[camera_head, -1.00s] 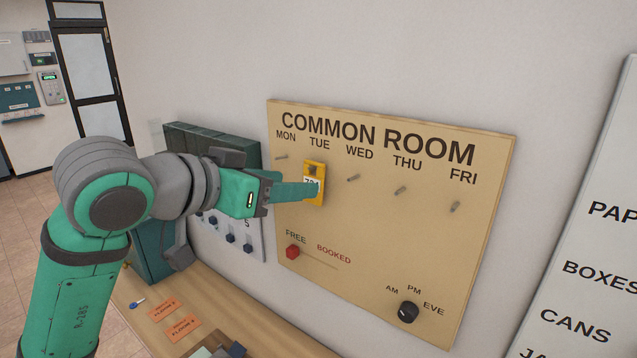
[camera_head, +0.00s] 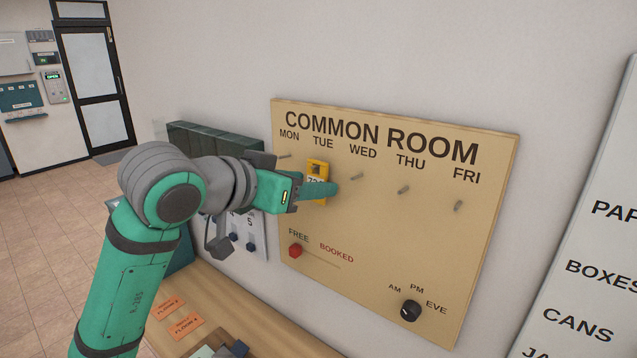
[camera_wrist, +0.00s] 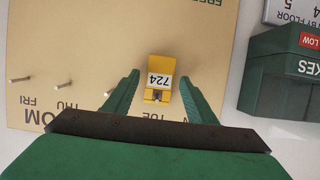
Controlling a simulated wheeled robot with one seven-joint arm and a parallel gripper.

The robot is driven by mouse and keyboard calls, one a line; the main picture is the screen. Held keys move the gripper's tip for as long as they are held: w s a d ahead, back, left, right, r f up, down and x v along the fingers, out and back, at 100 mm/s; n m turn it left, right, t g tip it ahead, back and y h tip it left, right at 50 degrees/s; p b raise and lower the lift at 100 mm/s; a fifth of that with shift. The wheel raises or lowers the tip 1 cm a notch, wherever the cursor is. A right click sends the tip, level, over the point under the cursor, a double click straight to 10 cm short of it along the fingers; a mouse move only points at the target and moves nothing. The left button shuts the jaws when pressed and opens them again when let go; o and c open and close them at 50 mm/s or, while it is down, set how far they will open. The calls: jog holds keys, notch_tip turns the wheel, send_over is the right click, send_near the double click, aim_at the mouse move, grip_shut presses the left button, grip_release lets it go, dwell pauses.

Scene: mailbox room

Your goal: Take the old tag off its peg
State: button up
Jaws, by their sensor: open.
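The old tag (camera_head: 316,171) is yellow with a white label and hangs on the peg under TUE on the COMMON ROOM board (camera_head: 400,250). Its label reads 724 in the wrist view (camera_wrist: 159,80), where it appears upside down. My gripper (camera_head: 325,193) is at the tag, with one finger across its lower part in the head view. In the wrist view the open fingers (camera_wrist: 160,85) stand on either side of the tag, with a gap on each side. The tag's peg is mostly hidden.
Bare pegs stand under WED (camera_head: 357,176), THU (camera_head: 404,190) and FRI (camera_head: 458,206). A red slider (camera_head: 295,250) and a black knob (camera_head: 410,311) sit lower on the board. Orange cards (camera_head: 186,326) lie on the wooden counter (camera_head: 240,310) below. A dark green box (camera_wrist: 280,75) is beside the board.

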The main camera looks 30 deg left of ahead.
jog(key=shift+w, duration=0.1)
jog(key=c, duration=0.9)
jog(key=shift+a, duration=0.15)
jog(key=shift+c, duration=0.4)
jog(key=shift+r, duration=0.1)
jog(key=shift+d+r, duration=0.25)
jog(key=shift+s+a, duration=0.15)
jog(key=shift+s, duration=0.3)
jog(key=shift+s, duration=0.25)
